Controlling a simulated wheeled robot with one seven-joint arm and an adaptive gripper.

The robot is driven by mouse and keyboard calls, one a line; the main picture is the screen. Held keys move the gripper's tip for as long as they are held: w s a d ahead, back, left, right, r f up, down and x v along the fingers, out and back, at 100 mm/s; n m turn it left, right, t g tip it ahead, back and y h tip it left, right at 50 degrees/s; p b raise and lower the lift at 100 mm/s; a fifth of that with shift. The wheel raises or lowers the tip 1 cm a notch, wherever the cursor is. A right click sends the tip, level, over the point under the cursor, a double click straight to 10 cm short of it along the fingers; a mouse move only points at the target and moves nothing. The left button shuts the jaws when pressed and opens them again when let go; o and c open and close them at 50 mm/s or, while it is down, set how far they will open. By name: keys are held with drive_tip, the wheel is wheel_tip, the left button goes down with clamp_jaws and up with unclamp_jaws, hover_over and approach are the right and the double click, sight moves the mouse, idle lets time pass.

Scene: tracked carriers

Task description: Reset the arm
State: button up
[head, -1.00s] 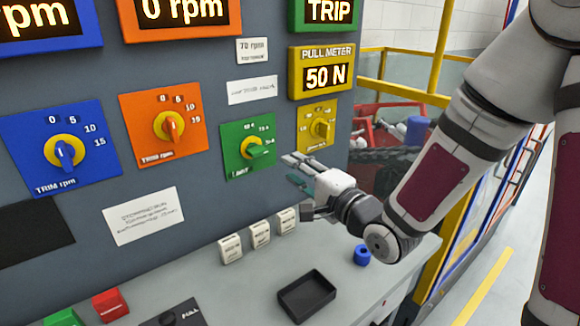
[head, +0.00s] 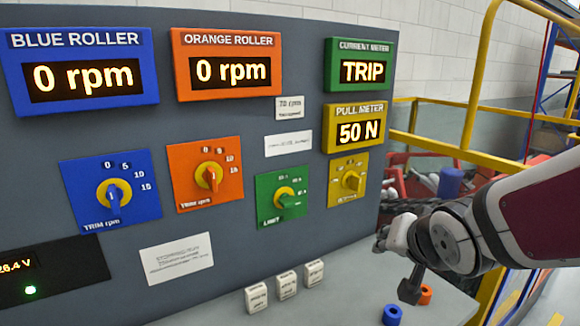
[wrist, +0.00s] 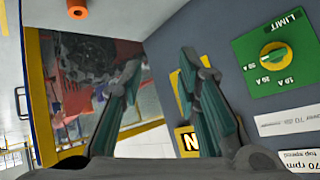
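My arm is folded at the right of the head view, with my gripper (head: 392,244) beside the right edge of the control panel (head: 240,135). In the head view its fingers are mostly hidden behind my wrist. In the wrist view my gripper (wrist: 160,65) shows two teal-padded fingers spread apart with nothing between them. The green LIMIT dial (head: 284,202) is left of the gripper, and the yellow dial (head: 350,181) is nearer to it. The green dial also shows in the wrist view (wrist: 274,56), right of the fingers.
A yellow railing (head: 478,75) rises behind at the right. The meter reads TRIP (head: 361,71); both rollers read 0 rpm.

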drive_tip(key=s+r+n+g, duration=0.1)
drive_tip(key=s+n+g, duration=0.1)
drive_tip(key=s, duration=0.9)
drive_tip(key=s+r+n+g+p, duration=0.1)
drive_tip(key=s+r+n+g, duration=0.1)
drive_tip(key=s, duration=0.9)
drive_tip(key=shift+d+r+n+g, duration=0.2)
drive_tip(key=shift+n+g, duration=0.2)
drive_tip(key=shift+g, duration=0.5)
